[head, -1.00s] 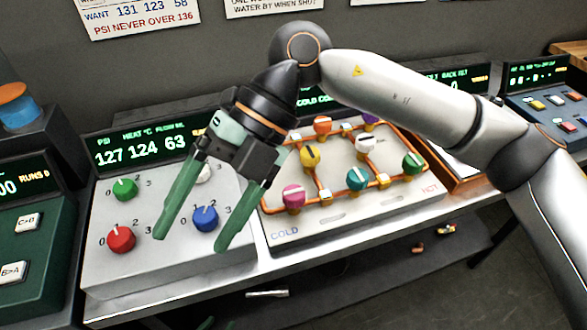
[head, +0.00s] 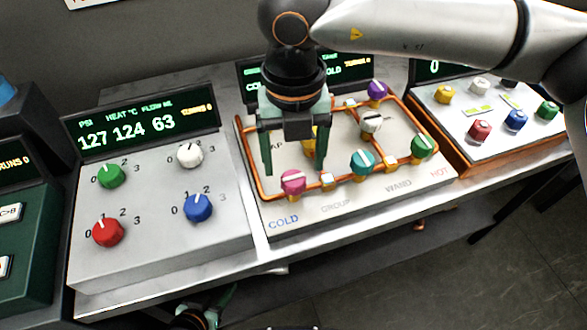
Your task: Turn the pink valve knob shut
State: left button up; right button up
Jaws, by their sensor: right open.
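The pink valve knob (head: 293,181) sits at the front left of the pipe board (head: 330,205), above the word COLD. A white bar marks its top; its exact angle is hard to read. My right gripper (head: 294,170) points down over the board, jaws open, with one fingertip to the left of the pink knob and one to the right, slightly behind it in the picture. I cannot tell whether they touch the board. The gripper partly hides the yellow knob (head: 310,145) and hides the orange one. My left gripper (head: 215,305) shows only in part at the bottom edge.
Teal (head: 361,162), green (head: 423,145), white (head: 371,122) and purple (head: 377,91) knobs share the board's orange pipes. The dial panel (head: 160,255) stands left, its display (head: 148,128) reading 127 124 63. Another knob panel (head: 500,105) stands right.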

aim_at(293, 178)
jog(key=shift+f, duration=1.95)
jog(key=shift+c, duration=0.3)
grip_shut()
